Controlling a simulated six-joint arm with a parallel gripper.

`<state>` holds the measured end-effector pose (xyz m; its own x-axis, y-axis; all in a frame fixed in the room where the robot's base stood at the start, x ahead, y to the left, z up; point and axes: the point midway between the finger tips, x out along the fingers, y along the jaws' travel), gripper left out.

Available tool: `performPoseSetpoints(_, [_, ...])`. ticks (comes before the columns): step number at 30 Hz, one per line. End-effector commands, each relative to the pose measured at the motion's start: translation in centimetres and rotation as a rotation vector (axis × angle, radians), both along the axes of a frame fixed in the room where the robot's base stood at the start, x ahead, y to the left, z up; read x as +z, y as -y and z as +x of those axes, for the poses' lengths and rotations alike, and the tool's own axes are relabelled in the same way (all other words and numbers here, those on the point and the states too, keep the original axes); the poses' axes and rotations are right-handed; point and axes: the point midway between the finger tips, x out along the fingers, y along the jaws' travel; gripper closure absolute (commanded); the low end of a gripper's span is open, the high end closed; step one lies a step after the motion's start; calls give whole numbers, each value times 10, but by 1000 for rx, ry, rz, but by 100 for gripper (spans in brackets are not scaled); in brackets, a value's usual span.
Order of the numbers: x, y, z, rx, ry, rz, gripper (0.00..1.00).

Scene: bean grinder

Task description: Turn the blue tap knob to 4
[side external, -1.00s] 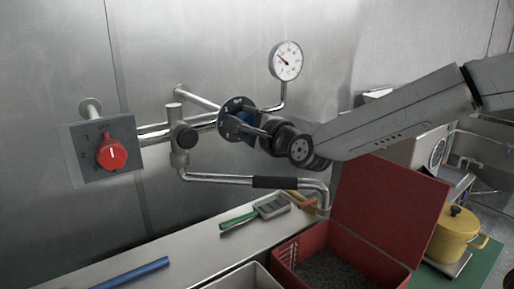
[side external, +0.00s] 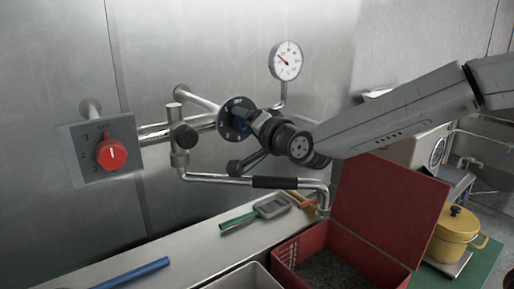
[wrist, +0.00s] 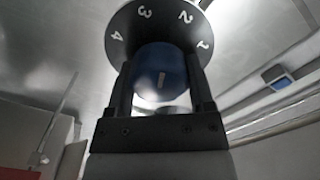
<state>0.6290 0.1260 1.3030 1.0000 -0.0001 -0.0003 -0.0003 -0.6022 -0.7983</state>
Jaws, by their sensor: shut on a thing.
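The blue tap knob (wrist: 158,66) sits in front of a dark round dial (wrist: 119,22) with white numerals. My gripper (wrist: 160,78) has one finger on each side of the knob and is shut on it. The wrist view shows 4, 3, 2 and 1 along the dial's upper edge. In the side view the dial (side external: 229,124) is on the wall pipework, and my fingers partly hide the knob (side external: 265,118).
A red knob (side external: 111,154) on a grey plate is to the left. A gauge (side external: 286,60) rises behind my gripper. A bent pipe with a black sleeve (side external: 275,182) runs below. An open red box (side external: 333,245) stands lower right, near a yellow pot (side external: 456,232).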

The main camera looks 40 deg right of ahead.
Motion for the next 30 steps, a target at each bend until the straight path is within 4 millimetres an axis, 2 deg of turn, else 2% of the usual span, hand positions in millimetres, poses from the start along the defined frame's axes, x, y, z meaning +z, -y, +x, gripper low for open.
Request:
performPoseSetpoints(18, [2,-2,0,1,1,-572,91])
performPoseSetpoints(30, [2,-3,0,1,1,-785,91])
